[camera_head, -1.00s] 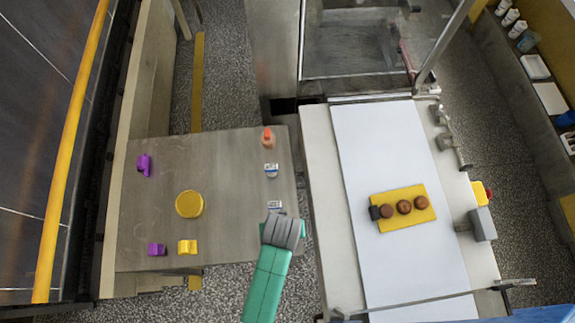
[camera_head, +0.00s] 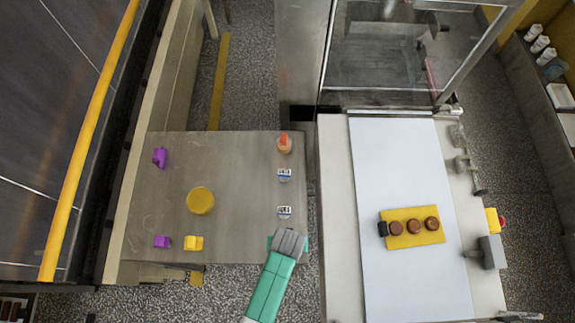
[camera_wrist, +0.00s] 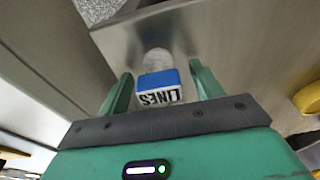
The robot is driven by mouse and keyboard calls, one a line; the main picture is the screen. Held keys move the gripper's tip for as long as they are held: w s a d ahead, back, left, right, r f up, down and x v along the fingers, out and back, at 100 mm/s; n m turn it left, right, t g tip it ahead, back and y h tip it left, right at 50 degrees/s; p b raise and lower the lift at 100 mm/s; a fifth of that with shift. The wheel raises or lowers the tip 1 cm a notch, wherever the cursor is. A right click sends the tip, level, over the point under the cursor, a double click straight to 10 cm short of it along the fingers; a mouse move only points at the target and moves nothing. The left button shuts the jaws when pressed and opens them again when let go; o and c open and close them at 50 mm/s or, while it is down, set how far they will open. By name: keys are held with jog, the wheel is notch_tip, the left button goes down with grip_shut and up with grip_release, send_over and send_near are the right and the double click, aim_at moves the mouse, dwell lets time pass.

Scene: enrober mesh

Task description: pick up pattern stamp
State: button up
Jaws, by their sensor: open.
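A small blue-and-white stamp with the label "LINES" (camera_wrist: 160,90) shows in the wrist view, between and just beyond the fingertips. A pale round part (camera_wrist: 157,60) shows behind it; I cannot tell whether it belongs to the same stamp. In the head view two small white-and-blue labelled pieces stand near the table's right edge, a near one (camera_head: 284,212) and a far one (camera_head: 284,174). Their labels are too small to read there. My gripper (camera_head: 288,240) is just on the near side of the near piece. In the wrist view my gripper (camera_wrist: 163,82) is open and empty.
The grey table (camera_head: 235,170) also holds a yellow disc (camera_head: 200,201), purple pieces (camera_head: 160,157) (camera_head: 162,241), a yellow piece (camera_head: 193,243) and an orange-topped bottle (camera_head: 284,144). A white belt (camera_head: 390,160) carries a yellow board (camera_head: 430,238) with brown rounds, right of a gap.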

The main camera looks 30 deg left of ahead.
jog(key=c, duration=1.1)
jog(key=shift+r, duration=0.1)
jog(key=shift+r, duration=0.5)
notch_tip(320, 180, up, 2)
jog(key=shift+r, duration=0.15)
jog(key=s+d, duration=0.1)
jog(key=s, duration=0.4)
jog(key=s+d+r+b, duration=0.1)
jog(key=s+d, duration=0.1)
jog(key=s, duration=0.3)
jog(key=s+d, duration=0.2)
jog(key=s, duration=0.3)
jog(key=shift+s+r, duration=0.1)
jog(key=shift+r, duration=0.2)
